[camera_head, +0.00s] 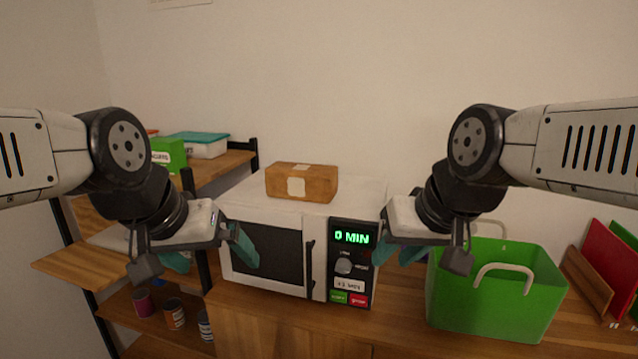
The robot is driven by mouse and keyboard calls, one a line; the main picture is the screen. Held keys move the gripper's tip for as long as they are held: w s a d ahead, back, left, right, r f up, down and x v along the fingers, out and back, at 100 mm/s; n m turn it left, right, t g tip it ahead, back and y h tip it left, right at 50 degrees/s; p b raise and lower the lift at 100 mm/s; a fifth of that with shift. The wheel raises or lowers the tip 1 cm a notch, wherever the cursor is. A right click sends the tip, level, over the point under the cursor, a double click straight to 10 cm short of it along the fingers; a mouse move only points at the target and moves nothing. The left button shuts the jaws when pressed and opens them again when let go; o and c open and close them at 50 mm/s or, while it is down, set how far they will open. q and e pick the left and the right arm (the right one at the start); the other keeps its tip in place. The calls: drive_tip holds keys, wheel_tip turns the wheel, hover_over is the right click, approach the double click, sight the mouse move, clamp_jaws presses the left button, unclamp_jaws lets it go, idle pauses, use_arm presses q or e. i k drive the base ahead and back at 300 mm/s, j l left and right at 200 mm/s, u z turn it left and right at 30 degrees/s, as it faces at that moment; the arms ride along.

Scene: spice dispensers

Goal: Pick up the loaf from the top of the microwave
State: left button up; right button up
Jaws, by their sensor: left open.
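The loaf (312,184) is a brown block with pale label patches. It lies on top of the white microwave (362,190), near the middle. My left gripper (208,254) is open and empty in front of the microwave's left side, lower than the loaf. My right gripper (393,251) looks open and empty beside the microwave's right front edge, also lower than the loaf. Neither gripper touches the loaf. The microwave door is shut and its display reads "0 MIN".
A green basket (490,308) with white handles stands right of the microwave. A rack with red and wooden boards (606,268) is at the far right. A shelf (95,270) on the left holds boxes and several cans. Space above the loaf is clear.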

sight(317, 183)
drive_tip(key=l+u, duration=0.1)
drive_tip(key=l, duration=2.1)
